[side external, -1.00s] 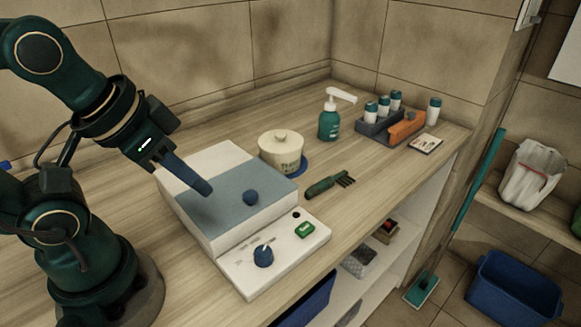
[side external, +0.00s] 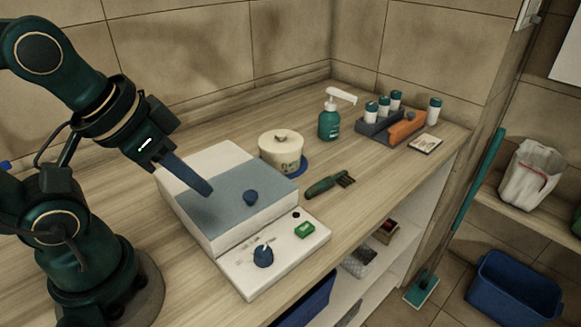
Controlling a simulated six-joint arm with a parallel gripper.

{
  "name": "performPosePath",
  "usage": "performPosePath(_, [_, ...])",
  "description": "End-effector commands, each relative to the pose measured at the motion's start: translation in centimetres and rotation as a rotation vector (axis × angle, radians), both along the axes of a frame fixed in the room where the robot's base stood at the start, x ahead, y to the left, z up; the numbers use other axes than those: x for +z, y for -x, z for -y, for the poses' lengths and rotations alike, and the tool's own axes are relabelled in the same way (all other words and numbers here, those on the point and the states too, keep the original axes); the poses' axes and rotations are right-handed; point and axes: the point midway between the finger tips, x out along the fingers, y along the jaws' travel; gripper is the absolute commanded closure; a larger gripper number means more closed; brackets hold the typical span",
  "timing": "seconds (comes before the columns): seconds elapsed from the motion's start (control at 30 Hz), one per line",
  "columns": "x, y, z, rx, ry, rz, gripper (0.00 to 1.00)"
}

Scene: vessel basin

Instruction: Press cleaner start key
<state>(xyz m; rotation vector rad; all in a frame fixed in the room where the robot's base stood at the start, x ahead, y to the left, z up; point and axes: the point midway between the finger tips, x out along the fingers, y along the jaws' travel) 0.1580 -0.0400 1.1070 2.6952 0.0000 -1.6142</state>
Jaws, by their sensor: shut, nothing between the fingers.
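The cleaner is a white box with a blue-grey lid (side external: 226,208) and a round blue knob (side external: 250,197) on the lid. A lower white front panel (side external: 240,283) carries a blue dial (side external: 263,256), a green key (side external: 304,230) and a small dark round spot (side external: 296,215). My gripper (side external: 207,190) is shut and empty, its fingers pointing down and right over the left part of the lid. It is up and left of the green key, apart from it. The view does not show clearly how high the fingertips are above the lid.
A lidded cream pot (side external: 281,152) stands on a blue mat behind the cleaner. A green brush (side external: 328,185) lies to its right. A pump bottle (side external: 329,122) and a rack of bottles (side external: 383,126) stand farther back. The counter ends at its right front edge.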

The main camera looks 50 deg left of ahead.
Motion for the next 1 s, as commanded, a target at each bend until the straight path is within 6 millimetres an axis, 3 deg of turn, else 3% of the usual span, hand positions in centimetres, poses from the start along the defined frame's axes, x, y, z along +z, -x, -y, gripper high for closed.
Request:
performPosePath(0.57, [0.3,-0.5,-0.6,0.054,-0.003,0.03,1.0])
performPosePath(0.8, [1.7,-4.8,-3.7,0.085,-0.18,0.15,1.0])
performPosePath(1.0, [2.0,-9.8,-2.5,-0.079,-0.328,0.244,1.0])
